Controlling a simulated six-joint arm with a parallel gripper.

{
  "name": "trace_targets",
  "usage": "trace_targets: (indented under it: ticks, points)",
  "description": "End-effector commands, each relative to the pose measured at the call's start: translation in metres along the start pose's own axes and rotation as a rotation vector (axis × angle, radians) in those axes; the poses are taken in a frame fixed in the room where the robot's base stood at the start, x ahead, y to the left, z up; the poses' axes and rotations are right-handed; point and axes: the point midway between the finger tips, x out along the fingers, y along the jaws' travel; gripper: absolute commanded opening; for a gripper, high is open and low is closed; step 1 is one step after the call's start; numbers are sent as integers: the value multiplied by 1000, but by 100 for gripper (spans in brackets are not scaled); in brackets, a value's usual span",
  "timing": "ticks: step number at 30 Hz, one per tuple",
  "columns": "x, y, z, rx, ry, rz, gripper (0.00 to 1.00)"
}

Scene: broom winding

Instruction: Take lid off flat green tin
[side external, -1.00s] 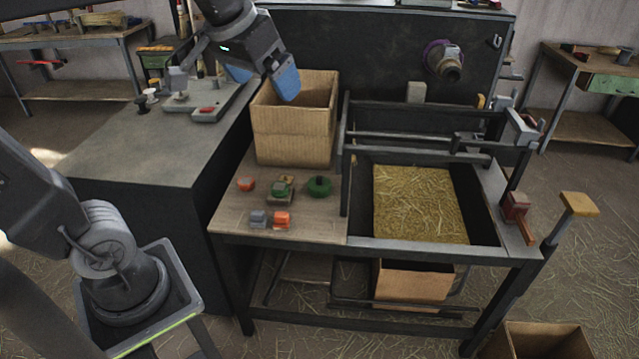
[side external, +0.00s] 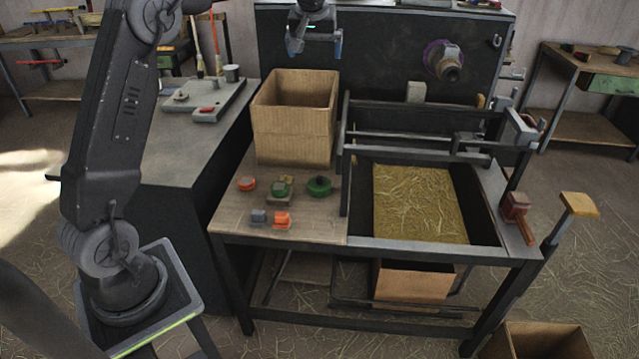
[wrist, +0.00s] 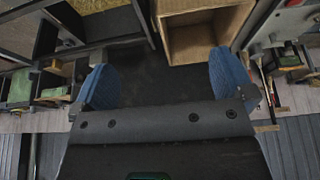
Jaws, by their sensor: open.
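A flat, round, dark green tin (side external: 319,186) with a small raised middle sits on the wooden bench top (side external: 300,228), in front of the cardboard box. Whether that raised part belongs to a lid is too small to tell. To its left, another green piece (side external: 279,189) sits on a small block. My gripper (side external: 314,46) is high behind and above the box, far from the tin. In the wrist view, the blue pads of my gripper (wrist: 165,82) are wide apart with nothing between them. I cannot make out the tin there.
The tall open cardboard box (side external: 290,140) stands between my gripper and the small pieces; it also shows in the wrist view (wrist: 190,43). Orange pieces (side external: 246,184) (side external: 282,219) and a grey one (side external: 259,217) lie near the tin. A straw-filled bin (side external: 418,203) is at right.

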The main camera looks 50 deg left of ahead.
Motion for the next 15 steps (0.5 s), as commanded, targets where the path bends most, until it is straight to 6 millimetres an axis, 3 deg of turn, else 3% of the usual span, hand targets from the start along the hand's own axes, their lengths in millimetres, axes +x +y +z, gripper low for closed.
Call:
trace_targets:
  ticks: [1,8,11,15]
  points:
    - [8,-2,-5,-13,-2,-7,100]
    - [49,-1,15,-10,-6,-7,100]
    - [76,-2,26,-10,-9,-8,100]
    - [126,-2,48,-8,-10,-8,100]
